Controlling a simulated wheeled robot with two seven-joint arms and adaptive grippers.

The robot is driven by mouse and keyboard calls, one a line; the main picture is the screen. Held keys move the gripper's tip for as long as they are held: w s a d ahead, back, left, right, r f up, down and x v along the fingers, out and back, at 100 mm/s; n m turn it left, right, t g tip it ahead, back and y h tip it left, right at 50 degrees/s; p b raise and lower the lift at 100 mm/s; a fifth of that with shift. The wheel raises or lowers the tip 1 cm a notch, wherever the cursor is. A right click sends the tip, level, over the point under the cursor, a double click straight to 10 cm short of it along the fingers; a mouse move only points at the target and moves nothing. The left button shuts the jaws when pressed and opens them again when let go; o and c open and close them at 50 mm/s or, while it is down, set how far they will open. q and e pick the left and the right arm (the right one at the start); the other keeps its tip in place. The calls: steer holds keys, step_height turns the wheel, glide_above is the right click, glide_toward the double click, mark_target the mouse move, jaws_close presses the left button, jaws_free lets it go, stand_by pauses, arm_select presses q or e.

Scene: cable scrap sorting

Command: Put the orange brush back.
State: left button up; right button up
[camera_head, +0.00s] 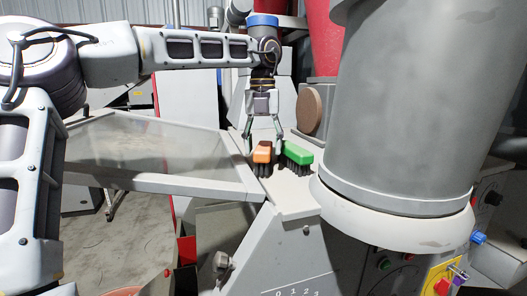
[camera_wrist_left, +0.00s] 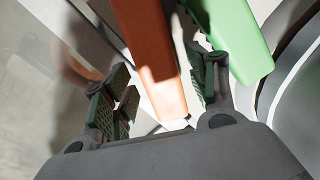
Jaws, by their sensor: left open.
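The orange brush (camera_head: 262,153) stands bristles down on the pale machine ledge, just left of the green brush (camera_head: 298,153). My left gripper (camera_head: 264,140) points down over the orange brush. In the left wrist view the orange brush (camera_wrist_left: 150,55) runs between the two open fingers (camera_wrist_left: 160,95), with a visible gap on the left side. I cannot tell whether the right finger touches it. The green brush (camera_wrist_left: 233,40) lies just beyond the right finger in that view. The right gripper does not show in either view.
A large grey cylinder (camera_head: 420,100) stands close on the right of the brushes. A framed transparent panel (camera_head: 150,150) lies to the left. The ledge (camera_head: 290,192) has a little bare surface in front of the brushes. A control panel (camera_head: 440,272) is at lower right.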

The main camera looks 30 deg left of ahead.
mark_target(263, 146)
arm_select(q)
step_height(263, 146, up, 10)
stand_by(0.6)
steer(key=shift+f, duration=0.1)
steer(key=shift+a, duration=0.1)
stand_by(0.6)
